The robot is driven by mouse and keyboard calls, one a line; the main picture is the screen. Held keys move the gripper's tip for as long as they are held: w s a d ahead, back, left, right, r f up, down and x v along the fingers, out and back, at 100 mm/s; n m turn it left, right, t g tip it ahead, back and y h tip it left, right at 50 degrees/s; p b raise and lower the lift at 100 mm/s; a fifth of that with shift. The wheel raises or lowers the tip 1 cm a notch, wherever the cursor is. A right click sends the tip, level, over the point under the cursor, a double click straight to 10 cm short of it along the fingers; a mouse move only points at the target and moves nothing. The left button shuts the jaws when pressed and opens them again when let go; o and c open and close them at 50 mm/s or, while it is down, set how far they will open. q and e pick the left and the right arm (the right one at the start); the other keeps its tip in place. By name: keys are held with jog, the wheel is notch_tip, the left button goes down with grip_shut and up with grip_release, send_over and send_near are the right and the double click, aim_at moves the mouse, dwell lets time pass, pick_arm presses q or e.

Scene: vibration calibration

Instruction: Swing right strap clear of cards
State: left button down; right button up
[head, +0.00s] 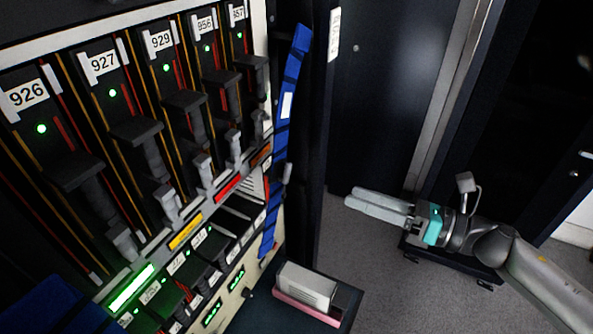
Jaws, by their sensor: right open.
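The right strap (282,135) is a long blue band with dark cross-bands and a white label. It hangs tilted along the right edge of the rack, beside the card numbered 957, with a small grey piece near its middle. The cards (135,131) stand in a row with number labels 926, 927, 929, 956 and 957 and green lights. My right gripper (364,200) is open and empty, well to the right of the strap, its pale fingers pointing left. A blue piece (50,310) shows at the lower left corner. My left gripper is not in view.
A white box on a pink base (307,286) sits on a dark surface below the strap. A dark cabinet door (385,80) stands behind. Grey floor (375,270) is clear between the rack and my right arm. A dark low base (450,262) lies under the arm.

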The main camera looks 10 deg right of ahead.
aim_at(290, 173)
jog(key=p+x, duration=0.3)
jog(key=x, duration=0.9)
jog(key=shift+r, duration=0.1)
jog(key=shift+w+a, duration=0.35)
jog(key=shift+a, duration=0.15)
jog(key=shift+c, duration=0.3)
grip_shut()
dwell(0.3)
